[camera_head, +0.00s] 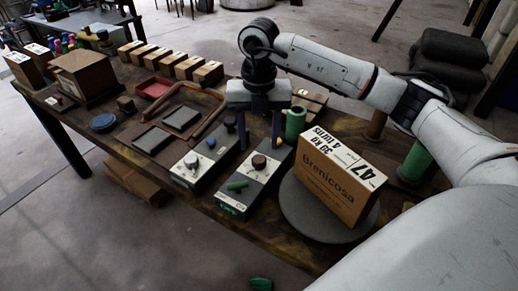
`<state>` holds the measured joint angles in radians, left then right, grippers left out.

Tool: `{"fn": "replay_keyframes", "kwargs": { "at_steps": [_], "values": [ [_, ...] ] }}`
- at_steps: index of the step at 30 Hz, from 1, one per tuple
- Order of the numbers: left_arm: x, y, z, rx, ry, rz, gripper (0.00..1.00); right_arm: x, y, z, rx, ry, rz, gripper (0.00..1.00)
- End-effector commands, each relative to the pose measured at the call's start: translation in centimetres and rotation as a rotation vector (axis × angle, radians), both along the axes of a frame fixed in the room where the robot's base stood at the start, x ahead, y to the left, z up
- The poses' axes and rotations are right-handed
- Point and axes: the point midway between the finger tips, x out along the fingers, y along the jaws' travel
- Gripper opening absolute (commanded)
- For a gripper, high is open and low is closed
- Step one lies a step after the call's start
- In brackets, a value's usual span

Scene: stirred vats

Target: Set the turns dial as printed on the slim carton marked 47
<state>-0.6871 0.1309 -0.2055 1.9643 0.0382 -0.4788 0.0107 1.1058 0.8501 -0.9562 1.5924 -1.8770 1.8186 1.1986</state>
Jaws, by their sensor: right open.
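The slim brown carton (338,180) marked 47 stands on a round grey disc (300,215) at the right. Its white top label appears to read "30 kg" and "4 turns"; its front reads "Brenicosa". Two grey control boxes lie left of it. The nearer box (226,204) has a dark round dial (258,162) and a green lever (237,186). The other box (180,178) has a pale dial (191,160), a blue knob (211,142) and a black knob (231,125). Which dial sets turns is too small to read. My right gripper (259,144) is open, pointing down over the boxes' far part, empty.
A green cylinder (295,122) stands close right of the gripper. Small cartons (160,60) line the table's back edge. Trays (152,139), a red bin (153,88) and a blue disc (103,122) lie left.

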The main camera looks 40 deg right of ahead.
Motion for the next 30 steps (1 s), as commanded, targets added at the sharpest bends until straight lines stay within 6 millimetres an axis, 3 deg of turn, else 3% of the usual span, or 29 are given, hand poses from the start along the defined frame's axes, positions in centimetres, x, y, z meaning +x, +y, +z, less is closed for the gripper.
{"fn": "replay_keyframes", "kwargs": {
  "at_steps": [3,10,30],
  "values": [
    [0.0,0.0,0.0,-0.001,0.0,0.001,0.31,0.1,0.0,2.5,0.001,-0.004,0.0,0.48],
    [0.0,0.0,-0.1,0.0,0.003,0.0,0.31,0.0,0.0,5.1,0.0,-0.001,0.001,0.48],
    [0.0,0.0,-0.1,0.0,0.001,0.001,0.31,0.0,0.0,5.3,0.001,0.001,0.0,0.48]
  ]
}}
